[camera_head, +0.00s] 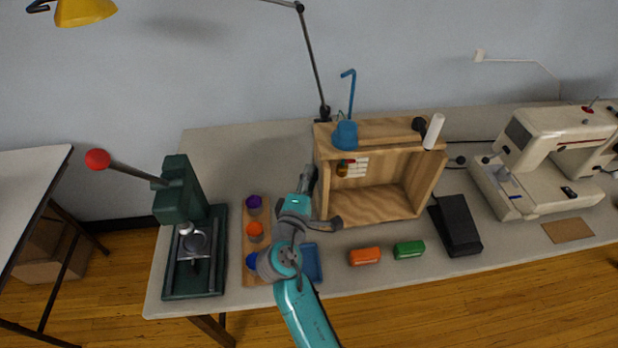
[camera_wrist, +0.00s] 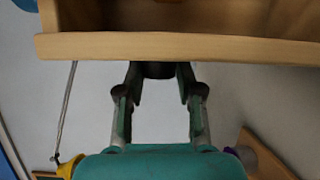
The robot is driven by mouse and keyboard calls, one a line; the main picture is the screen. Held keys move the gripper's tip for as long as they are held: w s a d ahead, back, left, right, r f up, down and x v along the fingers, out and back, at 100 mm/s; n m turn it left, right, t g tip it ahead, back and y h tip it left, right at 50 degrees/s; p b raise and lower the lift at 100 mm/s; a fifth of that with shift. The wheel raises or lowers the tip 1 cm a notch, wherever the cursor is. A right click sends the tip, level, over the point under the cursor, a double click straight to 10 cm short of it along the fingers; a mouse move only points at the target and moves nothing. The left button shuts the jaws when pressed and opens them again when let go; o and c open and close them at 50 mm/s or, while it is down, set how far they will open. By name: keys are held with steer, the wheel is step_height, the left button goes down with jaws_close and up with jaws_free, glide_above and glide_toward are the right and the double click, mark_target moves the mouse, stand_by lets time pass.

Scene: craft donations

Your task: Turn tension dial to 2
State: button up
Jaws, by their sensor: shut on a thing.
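A dark round knob (camera_wrist: 158,70), which looks like the tension dial, sits at the outer side of the wooden box (camera_head: 375,205). My gripper (camera_head: 308,180) is at the box's left side, its fingers on either side of the knob in the wrist view (camera_wrist: 160,92). It is shut on the knob. The box edge (camera_wrist: 180,46) runs across the top of the wrist view. In the head view the knob is hidden by my gripper and the box. No dial numbers or pointer can be read in either view.
A green press (camera_head: 178,200) with a red-tipped lever and a wooden board (camera_head: 250,275) with coloured spools stand left of my arm. A blue tray (camera_head: 312,262) lies close by. Orange (camera_head: 365,257) and green (camera_head: 409,249) blocks, a black pedal (camera_head: 455,225) and a sewing machine (camera_head: 545,150) are to the right.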

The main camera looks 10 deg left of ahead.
steer(key=shift+f+m+t+h, duration=0.15)
steer(key=shift+m+t, duration=0.2)
steer(key=shift+t, duration=0.4)
steer(key=shift+f+m+t+h, duration=0.15)
steer(key=shift+m+t, duration=0.2)
steer(key=shift+t, duration=0.4)
steer(key=o, duration=1.2)
steer(key=shift+c, duration=0.2)
steer(key=v, duration=1.2)
steer(key=shift+f, duration=0.2)
